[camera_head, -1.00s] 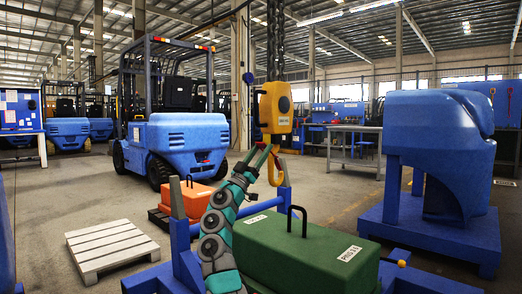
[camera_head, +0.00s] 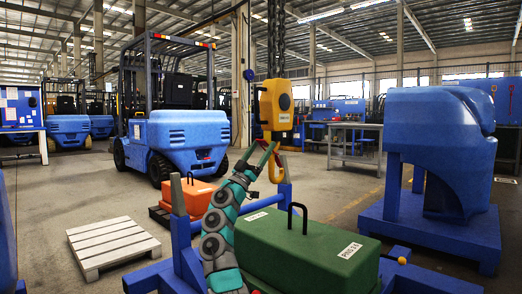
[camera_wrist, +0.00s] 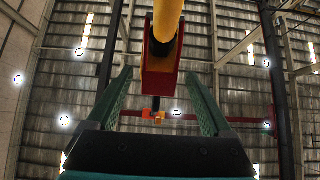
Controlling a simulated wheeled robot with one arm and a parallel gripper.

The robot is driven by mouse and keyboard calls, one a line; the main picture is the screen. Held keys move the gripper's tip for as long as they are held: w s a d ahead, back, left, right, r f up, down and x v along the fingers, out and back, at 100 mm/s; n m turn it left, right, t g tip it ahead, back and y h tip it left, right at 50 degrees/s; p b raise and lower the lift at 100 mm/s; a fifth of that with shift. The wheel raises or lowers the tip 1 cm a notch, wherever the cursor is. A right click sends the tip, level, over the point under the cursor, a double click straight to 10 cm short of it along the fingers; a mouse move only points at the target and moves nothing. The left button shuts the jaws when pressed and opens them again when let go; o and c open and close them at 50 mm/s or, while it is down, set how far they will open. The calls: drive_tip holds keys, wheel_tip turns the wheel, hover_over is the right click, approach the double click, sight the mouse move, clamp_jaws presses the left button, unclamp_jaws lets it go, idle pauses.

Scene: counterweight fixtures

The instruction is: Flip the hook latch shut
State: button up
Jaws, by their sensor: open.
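The yellow hook (camera_head: 279,173) hangs below the yellow hoist block (camera_head: 276,105) on a chain. Its red latch (camera_head: 275,149) shows only in part in the head view, behind my gripper (camera_head: 269,150). In the wrist view my gripper (camera_wrist: 158,78) is open, with one green finger on each side. A red piece, seemingly the latch (camera_wrist: 160,86), lies between the fingers, with gaps on both sides. The yellow hook (camera_wrist: 167,20) runs above it at the top of the picture. Whether the hook's mouth is open I cannot tell.
A green counterweight (camera_head: 300,250) with a black handle sits below the hook in a blue frame (camera_head: 184,255). An orange counterweight (camera_head: 198,195) stands behind. A white pallet (camera_head: 112,243) lies at left, and a blue counterweight fixture (camera_head: 440,150) stands at right.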

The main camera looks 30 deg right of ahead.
drive_tip(key=shift+a+f, duration=0.3)
drive_tip(key=shift+f, duration=0.1)
drive_tip(key=v, duration=0.7)
drive_tip(key=shift+s+r, duration=0.1)
drive_tip(key=shift+r, duration=0.05)
idle(0.3)
